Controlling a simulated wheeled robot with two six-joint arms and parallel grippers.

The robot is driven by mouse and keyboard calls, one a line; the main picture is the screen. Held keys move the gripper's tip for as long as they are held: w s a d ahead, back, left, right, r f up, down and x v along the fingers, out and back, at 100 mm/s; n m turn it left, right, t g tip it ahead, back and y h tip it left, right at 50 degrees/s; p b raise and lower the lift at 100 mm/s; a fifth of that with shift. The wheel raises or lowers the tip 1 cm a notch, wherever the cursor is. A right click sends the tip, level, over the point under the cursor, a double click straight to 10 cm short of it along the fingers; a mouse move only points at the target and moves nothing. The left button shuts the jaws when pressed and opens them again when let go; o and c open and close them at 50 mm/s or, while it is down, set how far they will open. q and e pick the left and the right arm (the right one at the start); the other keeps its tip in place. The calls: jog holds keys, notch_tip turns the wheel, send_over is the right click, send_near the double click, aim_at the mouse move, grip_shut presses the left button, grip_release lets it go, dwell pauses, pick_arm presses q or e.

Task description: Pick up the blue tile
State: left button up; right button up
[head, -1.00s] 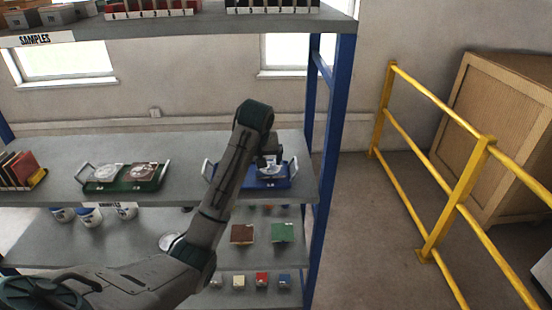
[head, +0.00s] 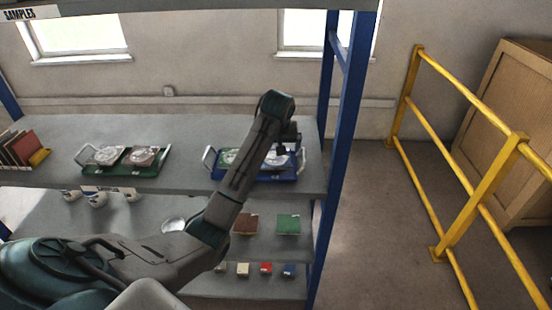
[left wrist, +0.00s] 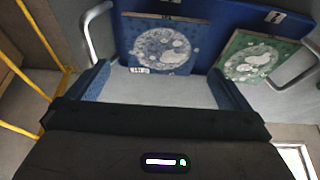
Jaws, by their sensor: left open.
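The blue tile (left wrist: 160,45), with a pale round pattern, lies in a blue tray (left wrist: 205,22) in the left wrist view. A green patterned tile (left wrist: 260,58) lies beside it in that tray. My right gripper is out of view.
A green tray (head: 125,171) with two tiles stands left on the same shelf (head: 190,130). A blue post (head: 340,130) and a yellow railing (head: 462,205) stand to the right. A brown tile (head: 246,223) and small colored samples sit on lower shelves.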

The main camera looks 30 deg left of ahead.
aim_at(276, 158)
pick_arm(q)
jog(key=shift+p+x, duration=0.8)
jog(key=shift+p, duration=0.1)
jog(key=shift+p+x, duration=0.5)
jog(key=shift+x, duration=0.6)
jog(key=shift+s+a+f, duration=0.1)
jog(key=shift+a+f, duration=0.05)
jog(key=shift+f, duration=0.4)
jog(key=c, duration=0.8)
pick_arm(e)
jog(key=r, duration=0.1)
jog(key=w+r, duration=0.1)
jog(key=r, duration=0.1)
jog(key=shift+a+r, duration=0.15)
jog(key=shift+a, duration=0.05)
pick_arm(q)
jog(key=shift+r, duration=0.1)
jog(key=shift+c, duration=0.2)
jog(key=shift+r, duration=0.25)
notch_tip(276, 158, up, 10)
jog(key=b, duration=0.4)
jog(key=shift+f, duration=0.25)
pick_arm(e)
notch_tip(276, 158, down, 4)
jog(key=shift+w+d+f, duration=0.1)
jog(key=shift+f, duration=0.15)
